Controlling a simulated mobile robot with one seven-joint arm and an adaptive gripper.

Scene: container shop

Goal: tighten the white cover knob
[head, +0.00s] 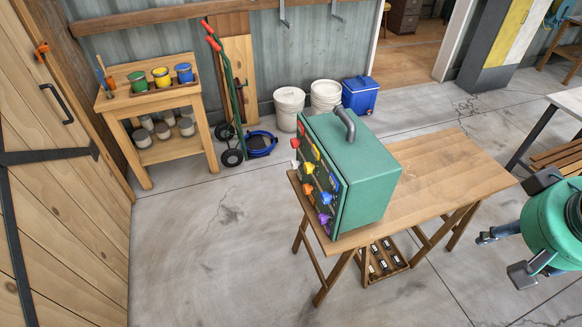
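A green box (359,178) with a grey bent pipe on top stands upright near the left end of a wooden table. Its left-facing panel carries colored knobs in red, yellow, orange, blue and purple. A small white knob (295,164) shows at the panel's far left edge; its details are too small to tell, and I see the panel only at a slant.
The wooden table (446,176) has clear room right of the box, and a tray (380,262) below it. A bench with paint pots (161,77), a hand truck (228,95), white buckets (289,107) and a blue cooler (360,95) stand behind. Floor left of the table is open.

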